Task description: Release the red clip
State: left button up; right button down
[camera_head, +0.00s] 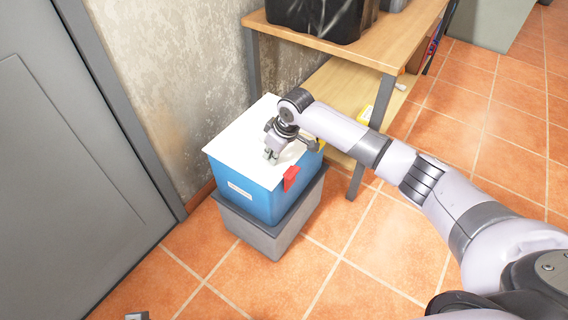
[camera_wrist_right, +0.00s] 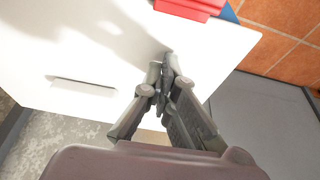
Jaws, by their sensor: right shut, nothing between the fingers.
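The red clip (camera_head: 290,178) sits on the front right side of a blue box (camera_head: 246,190) with a white lid (camera_head: 232,144), at the lid's edge. In the right wrist view the red clip (camera_wrist_right: 190,8) shows at the top edge, partly cut off. My right gripper (camera_head: 271,158) is over the white lid, behind and left of the clip and apart from it. Its fingertips (camera_wrist_right: 167,62) are together with nothing between them. Only a small grey piece, which looks like my left gripper (camera_head: 137,316), shows at the bottom edge; its fingers cannot be made out.
The blue box stands on a grey box (camera_head: 262,232) on the orange tiled floor. A wooden shelf table (camera_head: 372,50) with black containers stands close behind on the right. A grey door (camera_head: 65,160) and a stained wall are on the left. The floor in front is clear.

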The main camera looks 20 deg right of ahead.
aim_at(280, 167)
pick_arm(q)
jog(key=shift+s+r, duration=0.15)
jog(key=shift+r, duration=0.25)
pick_arm(e)
jog(key=shift+s+d, duration=0.6)
jog(key=shift+s, duration=0.2)
jog(key=shift+s+d, duration=0.6)
jog(key=shift+s, duration=0.2)
